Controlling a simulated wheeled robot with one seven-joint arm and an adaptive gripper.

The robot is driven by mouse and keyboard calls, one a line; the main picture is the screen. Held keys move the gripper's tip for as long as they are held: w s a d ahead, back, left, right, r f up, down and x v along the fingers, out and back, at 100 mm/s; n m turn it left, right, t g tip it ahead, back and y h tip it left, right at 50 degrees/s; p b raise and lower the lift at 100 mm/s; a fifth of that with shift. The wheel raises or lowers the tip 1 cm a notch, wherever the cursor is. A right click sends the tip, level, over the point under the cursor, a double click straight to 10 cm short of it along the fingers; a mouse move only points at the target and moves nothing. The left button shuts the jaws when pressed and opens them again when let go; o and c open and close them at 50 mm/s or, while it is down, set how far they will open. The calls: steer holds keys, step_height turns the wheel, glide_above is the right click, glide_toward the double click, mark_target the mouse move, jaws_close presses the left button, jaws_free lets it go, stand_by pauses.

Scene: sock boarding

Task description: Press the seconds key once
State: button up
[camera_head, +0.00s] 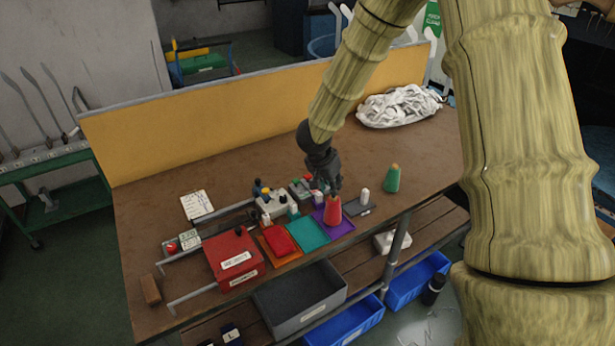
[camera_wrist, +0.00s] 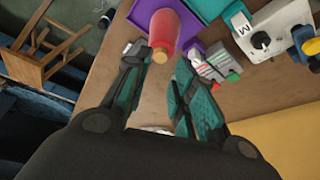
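No key can be read as the seconds key; the lettering is too small. A small grey unit (camera_wrist: 217,66) with light keys and red and green spots lies just right of my gripper (camera_wrist: 163,68) in the wrist view. Another grey piece (camera_wrist: 132,50) is partly hidden by the left finger. A grey unit with green and red tops (camera_head: 303,188) stands beside my gripper (camera_head: 325,184) in the head view. My gripper's fingers are apart with nothing between them, above the table.
A white box with dark knobs (camera_head: 271,206), a red labelled box (camera_head: 234,258), and orange and teal trays (camera_head: 309,232) lie to the left. A green cone (camera_head: 392,179) stands right. White fabric (camera_head: 399,105) lies at the back by the yellow panel (camera_head: 200,120).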

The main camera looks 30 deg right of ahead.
jaws_close()
stand_by(1.0)
